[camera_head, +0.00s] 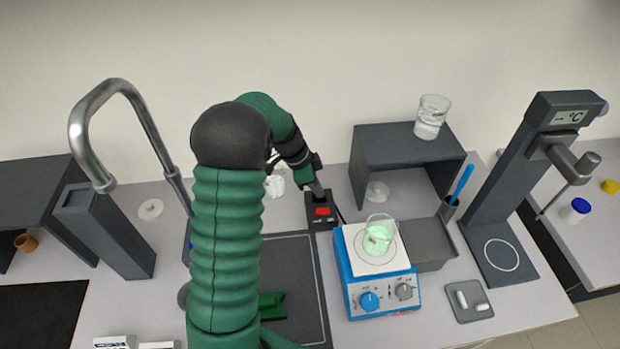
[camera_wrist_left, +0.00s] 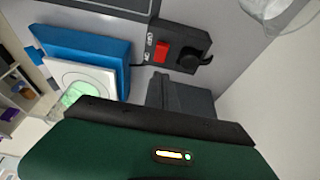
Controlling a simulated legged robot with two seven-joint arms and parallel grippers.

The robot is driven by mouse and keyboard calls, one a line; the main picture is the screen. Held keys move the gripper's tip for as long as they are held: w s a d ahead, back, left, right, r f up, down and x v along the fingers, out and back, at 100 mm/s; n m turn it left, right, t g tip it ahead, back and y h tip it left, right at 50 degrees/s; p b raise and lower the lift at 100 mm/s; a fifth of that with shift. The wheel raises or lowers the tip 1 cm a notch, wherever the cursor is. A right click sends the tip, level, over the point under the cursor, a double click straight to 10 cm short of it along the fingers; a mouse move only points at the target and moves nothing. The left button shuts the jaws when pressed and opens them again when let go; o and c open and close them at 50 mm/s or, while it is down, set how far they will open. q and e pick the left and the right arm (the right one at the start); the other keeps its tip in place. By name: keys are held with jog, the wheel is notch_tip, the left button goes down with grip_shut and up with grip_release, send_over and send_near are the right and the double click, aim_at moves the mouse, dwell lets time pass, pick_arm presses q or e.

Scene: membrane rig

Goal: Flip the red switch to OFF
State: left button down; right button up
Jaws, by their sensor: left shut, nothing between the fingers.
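The red switch (camera_head: 322,211) is a rocker on a small black box (camera_head: 325,224) on the bench, left of the blue hot plate. It also shows in the left wrist view (camera_wrist_left: 161,52), with small white markings beside it. I cannot read its position. My left gripper (camera_head: 317,190) is shut and empty, with its fingertips just behind and above the red switch in the head view. In the left wrist view, the dark fingers (camera_wrist_left: 178,88) point toward the box. Whether they touch it I cannot tell. My right gripper is not in view.
The blue hot plate (camera_head: 362,299) carries a beaker of green liquid (camera_head: 379,238) right of the box. A grey shelf (camera_head: 400,137) with a beaker (camera_head: 431,117) on top stands behind. A dark mat (camera_head: 295,265) lies in front, and a metal tap (camera_head: 82,140) stands left.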

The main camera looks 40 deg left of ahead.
aim_at(316, 211)
pick_arm(q)
jog(key=f, duration=0.1)
jog(key=d+f, duration=0.1)
jog(key=shift+d+f+p, duration=0.15)
jog(key=shift+f+p, duration=0.2)
jog(key=shift+f, duration=0.05)
jog(key=f, duration=0.2)
jog(key=s+a+f, duration=0.1)
jog(key=shift+p, duration=0.4)
jog(key=shift+w+a+f, duration=0.1)
jog(key=shift+a+f, duration=0.25)
jog(key=shift+d, duration=0.1)
jog(key=b, duration=0.3)
jog(key=f+t+h+b, duration=0.1)
jog(key=b, duration=0.3)
jog(key=shift+s+f, duration=0.3)
jog(key=shift+s, duration=0.1)
jog(key=shift+r+p, duration=0.45)
jog(key=shift+p, duration=0.1)
jog(key=shift+a+f, duration=0.1)
jog(key=shift+a, duration=0.1)
